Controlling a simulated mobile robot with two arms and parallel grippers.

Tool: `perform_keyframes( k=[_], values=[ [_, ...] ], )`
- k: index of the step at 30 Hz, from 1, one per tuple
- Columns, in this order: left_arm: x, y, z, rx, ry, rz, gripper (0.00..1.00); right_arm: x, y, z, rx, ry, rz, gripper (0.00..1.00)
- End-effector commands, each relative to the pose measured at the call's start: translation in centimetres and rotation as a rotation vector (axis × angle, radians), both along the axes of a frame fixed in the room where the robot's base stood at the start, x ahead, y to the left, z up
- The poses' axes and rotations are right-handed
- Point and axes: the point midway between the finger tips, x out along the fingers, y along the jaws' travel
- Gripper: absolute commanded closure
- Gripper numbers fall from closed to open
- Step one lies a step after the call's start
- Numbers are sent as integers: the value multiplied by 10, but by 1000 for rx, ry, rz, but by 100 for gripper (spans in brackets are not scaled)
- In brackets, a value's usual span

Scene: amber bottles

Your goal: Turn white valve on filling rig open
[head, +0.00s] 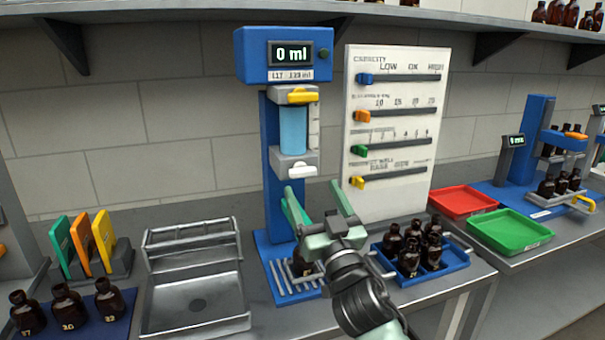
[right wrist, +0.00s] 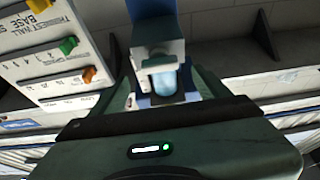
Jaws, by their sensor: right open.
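The filling rig (head: 271,165) is a blue stand with a display reading 0 ml. A yellow valve handle (head: 302,96) sits above its light-blue cylinder (head: 293,130). The white valve handle (head: 302,171) is on the grey block below the cylinder. My right gripper (head: 314,189) is open, its pale green fingers pointing up just below the white valve, with no clear contact. In the right wrist view, the rig's grey block and cylinder (right wrist: 162,80) show between the fingers; the valve handle is hard to make out there. A dark bottle (head: 302,264) on the rig's grate is partly hidden by my gripper. My left gripper is out of view.
A white slider board (head: 393,205) stands close to the right of the rig. A blue tray (head: 458,268) of amber bottles is right of my arm. A metal sink-like tray (head: 195,303) lies left. Red (head: 464,200) and green (head: 510,232) trays are farther right.

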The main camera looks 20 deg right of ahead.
Motion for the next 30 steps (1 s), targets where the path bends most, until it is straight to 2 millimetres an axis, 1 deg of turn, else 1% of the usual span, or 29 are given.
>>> perform_keyframes(
  k=[1,3,7,12,18,20,21,23,24,26,27,28,30],
  values=[
    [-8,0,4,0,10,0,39,9,0,7,-2,-1,-1,24],
    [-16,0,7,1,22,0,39,20,1,12,0,-1,0,24],
    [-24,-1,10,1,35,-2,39,37,1,18,0,0,-1,24],
    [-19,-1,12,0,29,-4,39,50,2,21,0,1,0,24],
    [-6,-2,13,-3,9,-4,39,52,2,21,1,2,0,24],
    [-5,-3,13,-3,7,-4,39,52,2,21,1,2,0,24],
    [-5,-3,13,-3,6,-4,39,52,2,21,1,2,0,26],
    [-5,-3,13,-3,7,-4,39,51,2,21,1,2,-1,43],
    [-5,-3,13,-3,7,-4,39,51,2,21,1,2,-1,54],
    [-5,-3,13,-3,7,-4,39,51,2,21,1,2,-1,71],
    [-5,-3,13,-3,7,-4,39,51,2,21,1,2,-1,82],
    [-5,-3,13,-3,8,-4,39,51,2,21,1,2,-1,86],
    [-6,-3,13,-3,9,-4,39,51,2,21,0,2,0,86]
  ],
)
